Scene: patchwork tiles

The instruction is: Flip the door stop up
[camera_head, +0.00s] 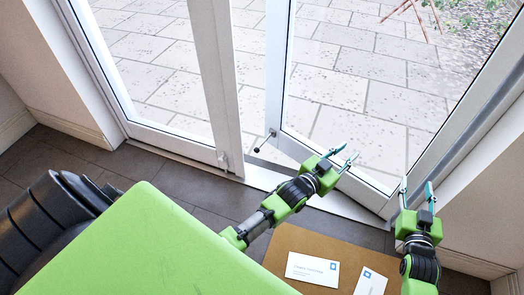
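A small door stop (265,141) with a black tip is at the lower left corner of the glass door on the right (277,110). Its arm slants down and left from the frame. A second small pale fitting (223,161) sits at the bottom corner of the left door (214,90); its position is too small to tell. My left gripper (343,157) is open and empty, in front of the right door's lower rail, well to the right of the door stop. My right gripper (417,190) is open and empty near the door's right-hand frame, farther from the stop.
The right door stands ajar from the left one, above a pale threshold (262,177). A brown mat (285,245) with white cards (312,269) lies on the dark tiled floor. White wall and frame (477,120) bound the right side. Grey paving (340,80) lies beyond the glass.

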